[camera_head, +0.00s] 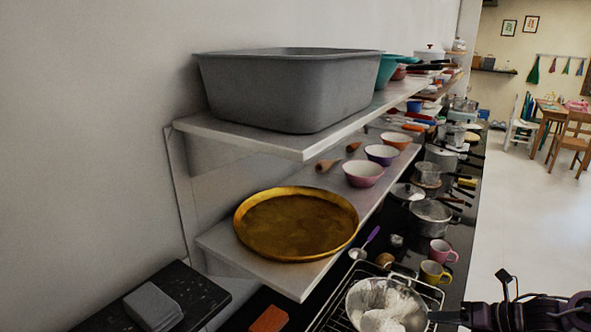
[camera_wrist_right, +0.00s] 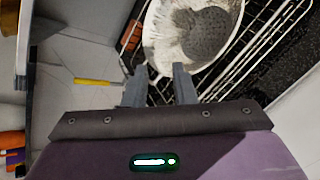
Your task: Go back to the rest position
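My right gripper (camera_head: 440,317) is at the lower right of the head view, beside the right rim of a metal bowl (camera_head: 352,300) with white, lumpy contents. In the right wrist view, its two fingers (camera_wrist_right: 159,88) stand apart with a gap between them. The bowl (camera_wrist_right: 158,30) is just beyond the fingertips there. I cannot tell whether the fingers touch its rim. No clay waterpot can be made out. My left gripper is not in view.
The bowl is on a wire rack (camera_head: 325,318). Wall shelves hold a grey tub (camera_head: 290,95), a golden tray (camera_head: 245,225) and bowls. A yellow mug (camera_head: 432,274), a pink mug (camera_head: 441,252) and pots are close behind the bowl. Open floor (camera_head: 520,220) lies at the right.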

